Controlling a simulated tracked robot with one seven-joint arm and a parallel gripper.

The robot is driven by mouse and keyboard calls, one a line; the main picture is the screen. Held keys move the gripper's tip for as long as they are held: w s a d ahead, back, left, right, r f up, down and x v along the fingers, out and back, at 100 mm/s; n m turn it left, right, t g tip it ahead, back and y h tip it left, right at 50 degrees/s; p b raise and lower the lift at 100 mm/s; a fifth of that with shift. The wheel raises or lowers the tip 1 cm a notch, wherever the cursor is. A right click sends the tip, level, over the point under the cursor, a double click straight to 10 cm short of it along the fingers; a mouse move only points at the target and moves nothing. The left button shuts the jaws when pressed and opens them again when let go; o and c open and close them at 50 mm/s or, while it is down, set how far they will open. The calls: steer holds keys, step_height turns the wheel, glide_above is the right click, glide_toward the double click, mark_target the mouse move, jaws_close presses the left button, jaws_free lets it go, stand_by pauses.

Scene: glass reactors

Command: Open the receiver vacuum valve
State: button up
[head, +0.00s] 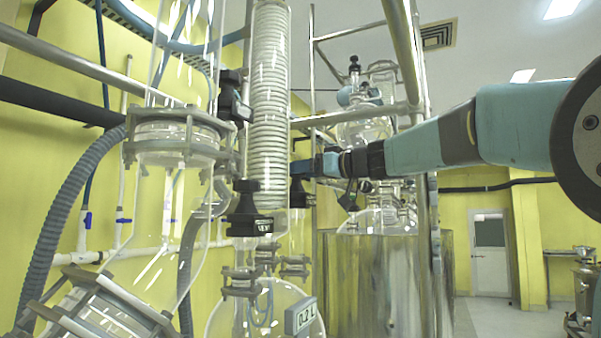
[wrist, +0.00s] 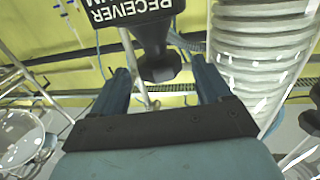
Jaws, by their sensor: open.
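The receiver vacuum valve is a black body with a white, upside-down "RECEIVER" label (wrist: 130,12) at the top of the wrist view, its second line cut off. Its black knob (wrist: 160,66) lies between the two dark blue fingers of my gripper (wrist: 161,78). The fingers are open, one on each side, with visible gaps to the knob. In the head view my gripper (head: 308,166) reaches in from the right beside the coil column. A black valve body (head: 302,195) shows just below it, partly hidden by the column.
The glass coil column (head: 269,100) stands close left of my gripper; its coil also shows at right in the wrist view (wrist: 262,50). Other black valves (head: 246,205) sit nearby. A metal upright (head: 405,50) and glass vessel (head: 365,125) stand close to my arm.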

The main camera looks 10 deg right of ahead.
steer(key=shift+x, duration=1.45)
